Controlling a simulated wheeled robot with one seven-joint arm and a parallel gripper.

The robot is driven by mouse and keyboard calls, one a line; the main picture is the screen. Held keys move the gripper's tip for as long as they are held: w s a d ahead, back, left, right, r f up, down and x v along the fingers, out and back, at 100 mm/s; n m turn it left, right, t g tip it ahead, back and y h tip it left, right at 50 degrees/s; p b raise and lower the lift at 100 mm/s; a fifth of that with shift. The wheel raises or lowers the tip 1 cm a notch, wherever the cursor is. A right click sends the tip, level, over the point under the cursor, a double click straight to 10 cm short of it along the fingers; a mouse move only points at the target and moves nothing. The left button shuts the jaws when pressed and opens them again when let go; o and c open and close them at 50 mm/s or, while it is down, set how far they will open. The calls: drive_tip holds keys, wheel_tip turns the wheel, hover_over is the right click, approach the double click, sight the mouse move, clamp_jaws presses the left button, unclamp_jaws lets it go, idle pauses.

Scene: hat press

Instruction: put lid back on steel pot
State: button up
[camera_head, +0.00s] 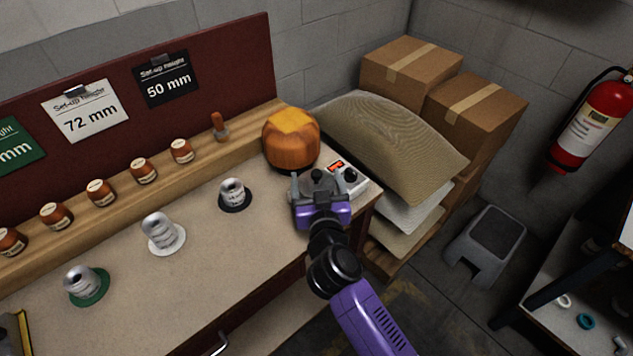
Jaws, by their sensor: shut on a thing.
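My gripper (318,182) is over the right end of the workbench, in front of the orange-brown rounded block. Its fingers are shut on a small dark thing, mostly hidden by the gripper; I cannot tell whether it is the lid. Three small silvery metal pieces stand along the bench: one (233,188) on a black disc, one (158,228) on a white disc and one (80,281) on a green disc. I cannot make out which thing is the steel pot, or whether it is behind my gripper.
A pale grey device (350,180) with a red display is just right of my gripper. The orange-brown block (291,142) stands behind it. Several brown jars (143,171) line the wooden ledge (213,150). Sacks (390,140) and cartons (475,107) are beyond the bench's right edge. The bench front (215,268) is clear.

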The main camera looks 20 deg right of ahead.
drive_tip(key=shift+f, duration=0.3)
drive_tip(key=o, duration=1.3)
drive_tip(key=shift+f, duration=0.1)
drive_tip(key=shift+r, duration=0.4)
drive_tip(key=p+v, duration=0.1)
drive_tip(key=v, duration=1.1)
